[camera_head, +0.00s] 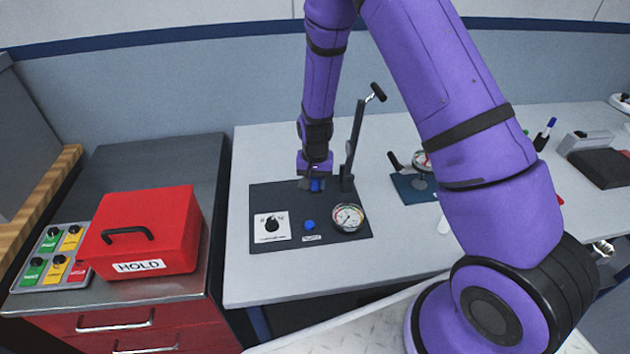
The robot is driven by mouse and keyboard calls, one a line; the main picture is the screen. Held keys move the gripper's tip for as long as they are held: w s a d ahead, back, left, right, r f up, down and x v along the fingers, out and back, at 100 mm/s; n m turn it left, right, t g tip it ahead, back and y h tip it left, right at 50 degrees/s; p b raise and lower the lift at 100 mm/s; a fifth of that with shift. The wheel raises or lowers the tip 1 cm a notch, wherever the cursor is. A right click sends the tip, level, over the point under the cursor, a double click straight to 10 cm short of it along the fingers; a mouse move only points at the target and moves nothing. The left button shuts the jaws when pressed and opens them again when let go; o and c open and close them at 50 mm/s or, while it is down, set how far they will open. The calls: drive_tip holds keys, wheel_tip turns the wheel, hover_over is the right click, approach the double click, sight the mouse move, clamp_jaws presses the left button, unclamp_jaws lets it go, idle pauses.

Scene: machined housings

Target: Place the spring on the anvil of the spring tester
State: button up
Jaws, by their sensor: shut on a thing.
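The spring tester (333,245) is a dark base plate on the light bench, with an upright post and black-handled lever (358,130), a round gauge (348,217), a knob on a white label (271,225) and a blue button (309,225). My gripper (315,184) points down over the back of the plate, just left of the post. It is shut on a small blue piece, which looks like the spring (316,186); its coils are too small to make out. The anvil is not clearly visible near the gripper, and I cannot tell whether the spring touches it.
A red HOLD box (143,231) and a tray of coloured tags (52,257) sit on the cabinet at left. A smaller gauge device (415,186) stands right of the tester, partly behind my arm. A marker (545,134) and dark boxes are further right.

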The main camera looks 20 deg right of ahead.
drive_tip(key=o, duration=0.9)
drive_tip(key=shift+f, duration=0.1)
drive_tip(key=s+d+r+n+t, duration=0.1)
drive_tip(key=s+r, duration=0.1)
drive_tip(key=r, duration=1)
drive_tip(key=s+d+r, duration=0.1)
drive_tip(key=s+r, duration=0.2)
drive_tip(key=r, duration=1)
drive_tip(key=s+d+r+n+t, duration=0.1)
drive_tip(key=s+r, duration=0.4)
drive_tip(key=s, duration=0.3)
drive_tip(key=s+d+r+n+t, duration=0.1)
drive_tip(key=s+d+r, duration=0.1)
drive_tip(key=s+r, duration=0.4)
drive_tip(key=s+d+r+n+t, duration=0.1)
drive_tip(key=s+r+t, duration=0.1)
drive_tip(key=s+r, duration=0.4)
drive_tip(key=shift+s+d+r+n, duration=0.1)
drive_tip(key=shift+s+d+n, duration=0.1)
drive_tip(key=shift+s, duration=1.15)
drive_tip(key=shift+s+d+r+n, duration=0.1)
drive_tip(key=shift+s+d+n, duration=0.1)
drive_tip(key=shift+s, duration=1.15)
